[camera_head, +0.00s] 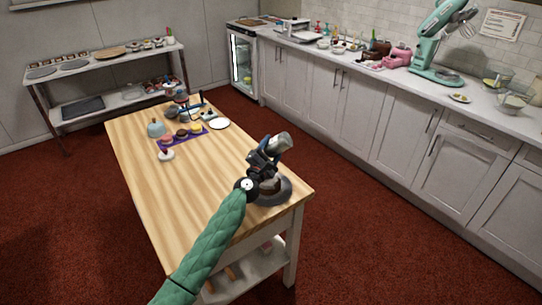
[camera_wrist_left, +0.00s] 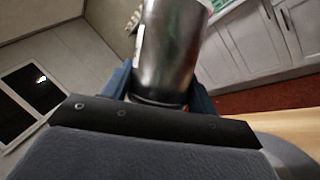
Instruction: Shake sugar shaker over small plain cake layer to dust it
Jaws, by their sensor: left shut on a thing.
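The sugar shaker (camera_head: 281,142) is a silvery metal cylinder, held tilted above the near right end of the wooden table. It also shows large in the left wrist view (camera_wrist_left: 168,48), between the blue fingers. My left gripper (camera_head: 266,155) is shut on the shaker; the fingers show on both sides of it in the wrist view (camera_wrist_left: 160,92). Below the gripper a dark round turntable (camera_head: 283,196) stands on the table. A small brown cake layer (camera_head: 270,186) sits on it, partly hidden by my gripper and wrist. No falling sugar can be made out. My right gripper is not in view.
The wooden table (camera_head: 150,200) is clear along its middle. At its far end are a purple mat (camera_head: 182,144) with small cakes, a white plate (camera_head: 218,123) and several small items. A counter (camera_head: 400,78) with a teal mixer (camera_head: 437,45) runs along the right wall.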

